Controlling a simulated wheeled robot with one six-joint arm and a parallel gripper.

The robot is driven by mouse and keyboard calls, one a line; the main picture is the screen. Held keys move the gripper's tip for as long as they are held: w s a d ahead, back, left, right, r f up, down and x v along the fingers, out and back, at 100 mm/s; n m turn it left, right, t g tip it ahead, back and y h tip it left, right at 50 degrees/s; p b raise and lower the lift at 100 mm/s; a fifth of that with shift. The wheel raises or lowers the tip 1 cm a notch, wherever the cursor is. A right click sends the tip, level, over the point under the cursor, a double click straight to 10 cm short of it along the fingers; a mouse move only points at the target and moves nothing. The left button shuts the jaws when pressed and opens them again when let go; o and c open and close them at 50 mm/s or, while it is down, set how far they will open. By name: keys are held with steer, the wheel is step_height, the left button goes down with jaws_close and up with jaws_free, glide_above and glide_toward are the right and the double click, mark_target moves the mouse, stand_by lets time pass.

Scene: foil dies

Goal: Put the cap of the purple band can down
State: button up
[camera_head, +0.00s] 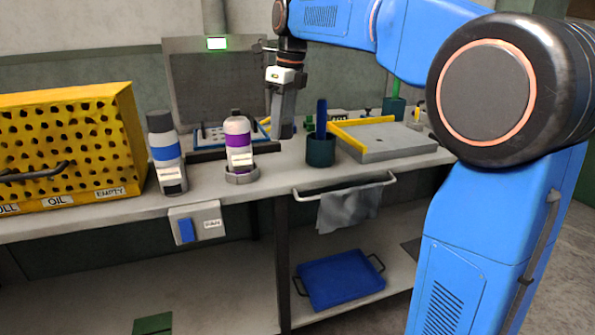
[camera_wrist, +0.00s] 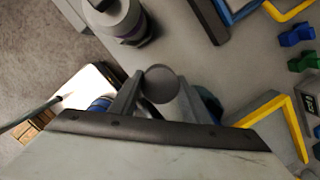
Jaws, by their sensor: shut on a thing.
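The purple band can (camera_head: 238,140) stands upright in a grey ring holder (camera_head: 242,177) on the bench, its narrow top bare. In the wrist view, a can in a round holder (camera_wrist: 128,20) shows at the top edge, apart from my gripper. My gripper (camera_head: 284,128) points down over the bench, to the right of the purple band can. It is shut on the grey round cap (camera_wrist: 160,84), which sits between the two fingers in the wrist view. In the head view the cap cannot be told from the fingers. Its height above the bench is unclear.
A blue band can (camera_head: 166,155) with a dark cap and a yellow perforated box (camera_head: 70,140) stand left. A dark green cup (camera_head: 320,151) stands right of my gripper. Farther right is a grey tray (camera_head: 390,142) with yellow edging. A towel (camera_head: 345,208) hangs at the front rail.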

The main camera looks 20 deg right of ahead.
glide_toward(283, 172)
steer(key=shift+w+a+f, duration=0.2)
steer(key=shift+w+f, duration=0.05)
steer(key=shift+f, duration=2.7)
steer(key=shift+f, duration=0.1)
steer(key=o, duration=1)
steer(key=r, duration=0.8)
steer(key=s+d+r, duration=0.1)
steer(key=r, duration=0.3)
steer(key=shift+s+d, duration=0.1)
